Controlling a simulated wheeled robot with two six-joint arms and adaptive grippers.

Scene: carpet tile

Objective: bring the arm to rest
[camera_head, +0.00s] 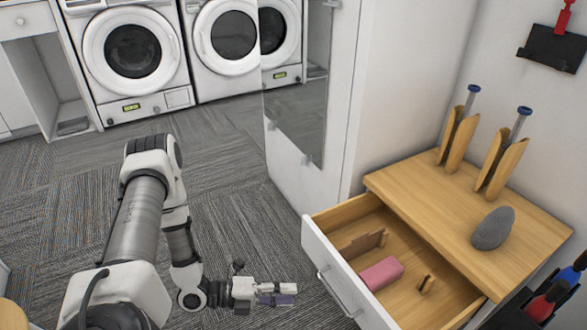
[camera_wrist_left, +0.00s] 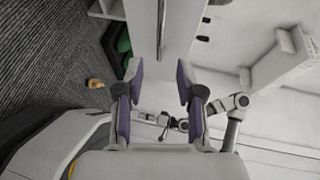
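My left arm comes in from the left in the head view. Its gripper (camera_head: 277,294) hangs over the carpet, left of the open drawer front (camera_head: 338,272) and apart from it. In the left wrist view the two purple-padded fingers of the left gripper (camera_wrist_left: 160,88) stand wide apart with nothing between them. My right gripper does not show in the head view, and I cannot make it out in the left wrist view.
The open drawer holds a pink block (camera_head: 381,273) and small wooden pieces. A grey stone (camera_head: 493,228) and two wooden holders stand on the wooden top (camera_head: 420,190). Washing machines (camera_head: 133,52) line the back. Carpet (camera_head: 235,205) is clear left of the white cabinet.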

